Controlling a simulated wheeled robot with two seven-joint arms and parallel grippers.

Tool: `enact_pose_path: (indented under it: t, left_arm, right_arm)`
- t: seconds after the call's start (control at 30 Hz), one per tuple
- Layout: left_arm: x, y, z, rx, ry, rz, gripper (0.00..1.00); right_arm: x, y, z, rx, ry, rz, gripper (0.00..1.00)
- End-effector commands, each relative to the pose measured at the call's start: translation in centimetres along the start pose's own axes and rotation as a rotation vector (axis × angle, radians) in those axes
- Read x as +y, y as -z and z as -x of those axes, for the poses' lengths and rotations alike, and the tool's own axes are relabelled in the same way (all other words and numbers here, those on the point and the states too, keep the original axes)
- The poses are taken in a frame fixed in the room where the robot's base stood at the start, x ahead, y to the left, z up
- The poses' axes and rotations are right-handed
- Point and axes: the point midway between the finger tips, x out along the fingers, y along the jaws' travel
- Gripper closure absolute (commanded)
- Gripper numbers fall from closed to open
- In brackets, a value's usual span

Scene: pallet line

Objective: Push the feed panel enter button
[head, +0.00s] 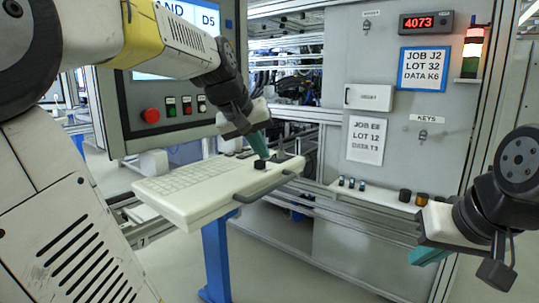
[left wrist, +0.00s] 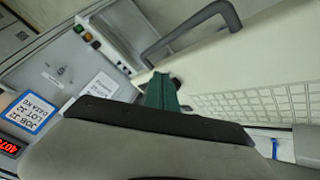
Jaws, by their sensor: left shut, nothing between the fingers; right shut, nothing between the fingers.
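A white console (head: 190,205) with a keyboard stands on a blue post, and a dark handle runs along its front edge. My left gripper (head: 261,148) has teal fingers, shut and empty, pointing down over the console's right part. Its tips are close to a small black control (head: 259,165); I cannot tell whether they touch. In the left wrist view the shut fingers (left wrist: 162,92) hide much of that spot, beside the keyboard (left wrist: 250,108). No enter label is readable. My right gripper (head: 430,256) is shut and empty at the lower right, away from the console.
A grey screen panel (head: 125,115) with a red button (head: 151,115) and several small switches stands behind my left arm. A grey cabinet (head: 390,100) carries signs, a red display (head: 427,22) and a signal light (head: 472,50). A shelf with small knobs (head: 405,196) is below.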

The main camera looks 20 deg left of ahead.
Motion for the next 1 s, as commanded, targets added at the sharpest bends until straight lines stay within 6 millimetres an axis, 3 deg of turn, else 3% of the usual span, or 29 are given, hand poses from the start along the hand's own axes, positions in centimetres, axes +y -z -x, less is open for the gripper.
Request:
enact_pose_path:
  t: [0.03,0.2,0.3,0.43,0.63,1.0]
  left_arm:
    - [-0.3,2.6,-0.6,0.012,0.002,0.036,1.00]
    - [-1.7,10.7,-2.4,0.061,-0.005,0.152,1.00]
    - [-2.8,14.6,-3.5,0.088,-0.009,0.210,1.00]
    - [-4.2,18.5,-4.7,0.117,-0.014,0.266,1.00]
    - [-5.4,21.1,-5.6,0.141,-0.018,0.308,1.00]
    - [-5.5,21.3,-5.7,0.143,-0.019,0.311,1.00]
  right_arm:
    - [0.0,0.0,0.0,0.000,0.000,0.000,1.00]
    - [0.0,0.0,0.0,0.000,0.000,0.000,1.00]
    - [0.0,0.0,0.0,0.000,0.000,0.000,1.00]
    - [0.0,0.0,0.0,0.000,0.000,0.000,1.00]
    - [0.0,0.0,0.0,0.000,0.000,0.000,1.00]
    - [0.0,0.0,0.0,0.000,0.000,0.000,1.00]
